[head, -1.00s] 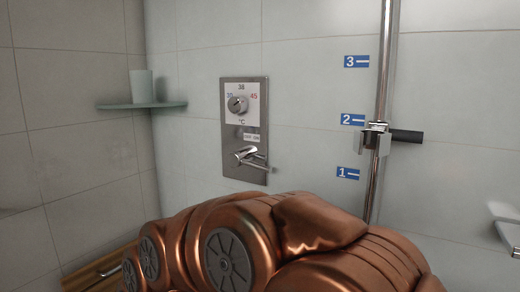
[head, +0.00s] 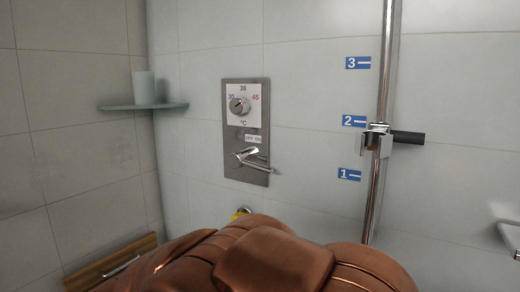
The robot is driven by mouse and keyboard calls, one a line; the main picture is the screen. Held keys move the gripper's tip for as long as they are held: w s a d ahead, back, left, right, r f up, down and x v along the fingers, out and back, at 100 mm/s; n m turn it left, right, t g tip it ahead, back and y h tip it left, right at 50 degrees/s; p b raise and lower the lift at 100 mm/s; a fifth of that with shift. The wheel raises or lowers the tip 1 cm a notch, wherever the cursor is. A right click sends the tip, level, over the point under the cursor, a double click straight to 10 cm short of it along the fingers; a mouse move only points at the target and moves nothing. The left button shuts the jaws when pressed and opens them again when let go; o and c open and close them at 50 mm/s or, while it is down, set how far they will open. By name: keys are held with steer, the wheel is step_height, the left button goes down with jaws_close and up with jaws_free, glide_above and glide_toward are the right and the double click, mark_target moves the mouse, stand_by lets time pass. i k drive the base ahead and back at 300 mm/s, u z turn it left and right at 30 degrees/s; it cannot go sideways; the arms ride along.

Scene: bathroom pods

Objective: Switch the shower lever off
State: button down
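The chrome shower lever (head: 254,160) sits low on a steel control panel (head: 233,168) on the back wall. It points right and slightly down from its hub. A small OFF/ON label (head: 252,138) is just above it, and a temperature dial (head: 239,106) is above that. My copper-coloured arm fills the bottom middle, below the panel and apart from the lever. My gripper's fingers are not visible.
A glass corner shelf (head: 143,106) holds a pale cup (head: 143,85) at left. A vertical chrome rail (head: 383,90) with a sliding holder (head: 376,139) stands right of the panel. A wooden piece (head: 110,264) is low at left. A yellow object (head: 240,214) shows partly behind my arm.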

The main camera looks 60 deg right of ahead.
mark_target(239, 158)
steer(key=u, duration=1.2)
steer(key=k, duration=0.5)
steer(key=z, duration=1.15)
